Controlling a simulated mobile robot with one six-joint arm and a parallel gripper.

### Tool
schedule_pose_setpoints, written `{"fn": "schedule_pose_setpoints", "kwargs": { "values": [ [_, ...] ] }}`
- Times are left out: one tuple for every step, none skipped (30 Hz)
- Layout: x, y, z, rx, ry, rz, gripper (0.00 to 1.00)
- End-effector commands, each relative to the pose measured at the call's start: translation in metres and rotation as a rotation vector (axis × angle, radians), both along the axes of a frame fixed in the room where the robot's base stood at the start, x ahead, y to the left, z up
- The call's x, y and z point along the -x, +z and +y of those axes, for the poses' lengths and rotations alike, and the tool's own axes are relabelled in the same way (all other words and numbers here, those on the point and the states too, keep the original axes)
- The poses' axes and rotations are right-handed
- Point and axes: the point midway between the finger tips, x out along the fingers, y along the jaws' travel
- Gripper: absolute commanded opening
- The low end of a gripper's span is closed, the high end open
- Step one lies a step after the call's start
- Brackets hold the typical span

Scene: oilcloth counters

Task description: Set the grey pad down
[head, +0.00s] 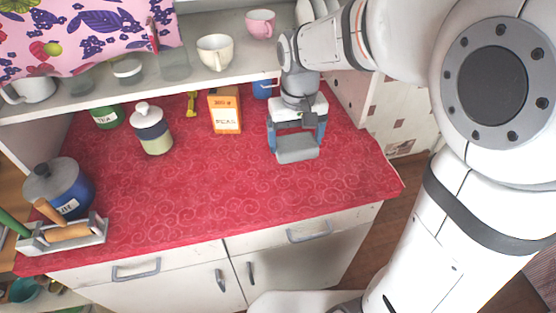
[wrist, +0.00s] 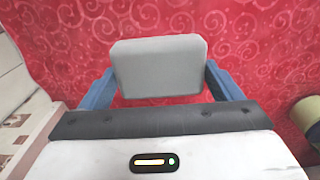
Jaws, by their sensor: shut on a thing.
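The grey pad (head: 297,148) is a flat, rounded block between the blue fingers of my gripper (head: 298,138), at the right part of the red counter (head: 200,190). In the wrist view the pad (wrist: 160,66) fills the space between the two fingers of my gripper (wrist: 160,84), with red patterned cloth behind it. My gripper is shut on the pad. I cannot tell whether the pad's underside touches the cloth.
An orange box (head: 225,111), a white-lidded jar (head: 152,130) and a green tin (head: 108,116) stand at the back. A blue pot (head: 62,188) and a grey caddy (head: 62,238) are at the left. A shelf with cups (head: 215,52) overhangs the back. The counter's middle is clear.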

Motion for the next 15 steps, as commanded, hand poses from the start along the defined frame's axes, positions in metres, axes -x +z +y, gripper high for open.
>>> {"fn": "schedule_pose_setpoints", "kwargs": {
  "values": [
    [0.001, -0.011, 0.002, 0.001, 0.004, 0.005, 0.67],
    [0.001, -0.017, 0.002, 0.002, 0.006, 0.005, 0.67],
    [0.001, -0.023, 0.003, 0.002, 0.009, 0.004, 0.67],
    [0.002, -0.026, 0.004, 0.002, 0.010, 0.003, 0.67],
    [0.002, -0.030, 0.005, 0.002, 0.011, 0.003, 0.67],
    [0.002, -0.033, 0.005, 0.001, 0.013, 0.002, 0.67],
    [0.002, -0.035, 0.006, 0.002, 0.014, 0.002, 0.67],
    [0.002, -0.038, 0.006, 0.002, 0.015, 0.003, 0.67],
    [0.002, -0.043, 0.006, 0.002, 0.015, 0.003, 0.67],
    [0.002, -0.047, 0.006, 0.002, 0.016, 0.003, 0.67],
    [0.003, -0.051, 0.006, 0.002, 0.016, 0.004, 0.67],
    [0.002, -0.058, 0.007, 0.002, 0.017, 0.004, 0.67],
    [0.003, -0.062, 0.007, 0.002, 0.017, 0.005, 0.67],
    [0.002, -0.066, 0.007, 0.002, 0.017, 0.003, 0.67],
    [0.002, -0.069, 0.007, 0.002, 0.017, 0.002, 0.67]
  ]
}}
